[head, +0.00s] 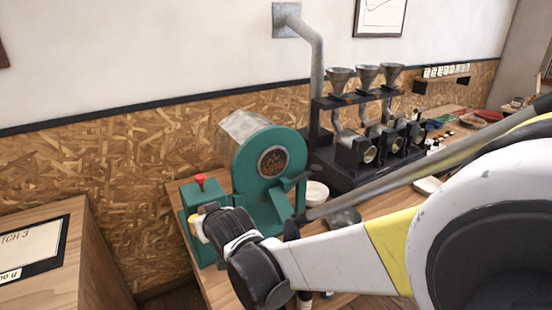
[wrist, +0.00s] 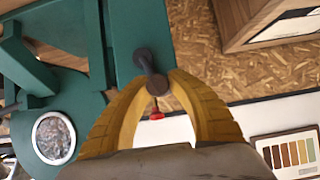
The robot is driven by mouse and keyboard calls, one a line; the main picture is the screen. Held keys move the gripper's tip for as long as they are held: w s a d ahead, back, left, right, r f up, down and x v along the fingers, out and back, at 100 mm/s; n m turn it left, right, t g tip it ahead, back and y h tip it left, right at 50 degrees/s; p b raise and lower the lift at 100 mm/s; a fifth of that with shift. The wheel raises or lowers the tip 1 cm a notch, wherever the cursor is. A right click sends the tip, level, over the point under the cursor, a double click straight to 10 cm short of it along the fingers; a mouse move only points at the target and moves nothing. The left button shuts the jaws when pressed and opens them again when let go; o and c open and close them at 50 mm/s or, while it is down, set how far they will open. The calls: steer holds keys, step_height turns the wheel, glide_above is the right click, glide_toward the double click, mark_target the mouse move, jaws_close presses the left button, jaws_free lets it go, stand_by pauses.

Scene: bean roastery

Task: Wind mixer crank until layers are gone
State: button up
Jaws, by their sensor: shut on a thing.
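The green mixer (head: 250,150) stands on the wooden bench, its round window (head: 272,162) facing out. Brown material shows behind the glass; I cannot make out whether it lies in layers. The window also shows at lower left in the wrist view (wrist: 54,138), with greyish-brown mottled contents. The dark crank (wrist: 146,62) sits on the green housing, its knob end between my gripper's yellow fingers (wrist: 160,85). My gripper (head: 197,228) is shut on this knob. In the head view the crank is hidden behind my wrist and gripper.
A red button (head: 200,180) sits on the green box beside the drum. A white bowl (head: 315,193) and a black rack with funnels (head: 366,75) stand right of the mixer. Another wooden table (head: 60,225) with a sign is at left. A swatch card (wrist: 290,152) hangs on the wall.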

steer(key=shift+s+a+f, duration=0.15)
steer(key=shift+s+a, duration=0.05)
steer(key=shift+a, duration=0.15)
step_height(320, 180, down, 11)
steer(key=b, duration=0.9)
steer(key=shift+a, duration=0.15)
steer(key=shift+w+d+f, duration=0.2)
steer(key=shift+w+d, duration=0.25)
steer(key=shift+d, duration=0.3)
steer(key=shift+w+d+f, duration=0.2)
steer(key=shift+w+d, duration=0.2)
steer(key=shift+d, duration=0.3)
steer(key=shift+c, duration=0.2)
steer(key=shift+d+f, duration=0.1)
steer(key=shift+d, duration=0.1)
